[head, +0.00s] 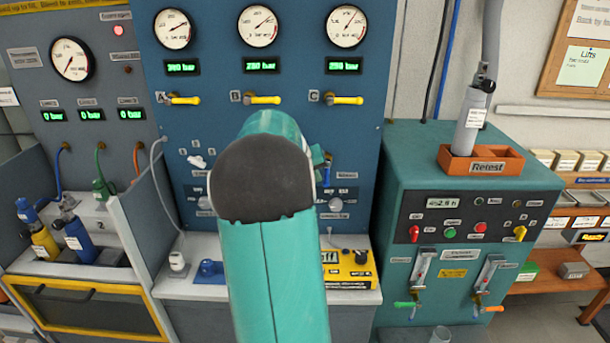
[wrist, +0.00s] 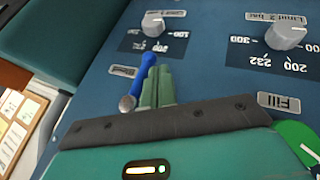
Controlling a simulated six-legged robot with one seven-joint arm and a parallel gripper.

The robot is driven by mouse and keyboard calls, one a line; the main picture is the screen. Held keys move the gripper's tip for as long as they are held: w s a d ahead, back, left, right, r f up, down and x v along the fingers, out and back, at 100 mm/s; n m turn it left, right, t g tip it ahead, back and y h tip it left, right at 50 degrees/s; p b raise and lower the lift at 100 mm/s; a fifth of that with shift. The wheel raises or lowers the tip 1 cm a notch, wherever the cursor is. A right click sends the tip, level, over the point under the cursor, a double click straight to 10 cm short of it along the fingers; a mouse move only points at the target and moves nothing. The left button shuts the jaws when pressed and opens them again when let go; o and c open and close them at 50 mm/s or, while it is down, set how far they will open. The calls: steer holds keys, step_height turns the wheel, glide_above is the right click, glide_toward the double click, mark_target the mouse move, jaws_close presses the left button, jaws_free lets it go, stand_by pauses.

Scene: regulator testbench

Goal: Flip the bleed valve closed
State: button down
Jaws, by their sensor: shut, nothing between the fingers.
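The bleed valve's blue lever (wrist: 144,74) shows in the wrist view beside the "Bleed" label (wrist: 122,71), on the blue panel. It runs slantwise, with a silver rounded piece at its lower left end. My gripper (wrist: 158,72) has its green fingers together and empty, just right of the lever. The fingers overlap the lever closely in the picture; I cannot tell whether they touch it. In the head view my arm hides most of this area, and only a small blue part of the lever (head: 327,167) shows past its right edge.
Grey knobs for the limits (wrist: 153,24) (wrist: 287,36) stick out near the lever, and a "Fill" label (wrist: 279,103) sits to the right. Yellow levers (head: 263,100) line the panel above. A teal test bench (head: 400,160) with an orange "Retest" tray (head: 455,164) stands at the right.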

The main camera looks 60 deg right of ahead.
mark_target(325, 180)
steer(key=shift+s+r, duration=0.1)
steer(key=shift+s, duration=0.1)
stand_by(0.4)
steer(key=shift+s+d+f+g+h, duration=0.1)
steer(key=shift+f+g+h, duration=0.2)
steer(key=shift+g, duration=0.3)
steer(key=n+g+h, duration=0.1)
steer(key=s+g+h, duration=0.1)
steer(key=g, duration=0.1)
steer(key=s+d+f+n+g+h, duration=0.1)
steer(key=g+h, duration=0.1)
steer(key=shift+n, duration=0.3)
steer(key=s+n+g+h, duration=0.1)
steer(key=h, duration=0.1)
steer(key=s+d+n+g+h, duration=0.1)
steer(key=g+h, duration=0.1)
steer(key=s+r+n+g+h, duration=0.1)
steer(key=h, duration=0.1)
steer(key=shift+d+r+n, duration=0.1)
steer(key=shift+d+n, duration=0.15)
steer(key=shift+n, duration=0.15)
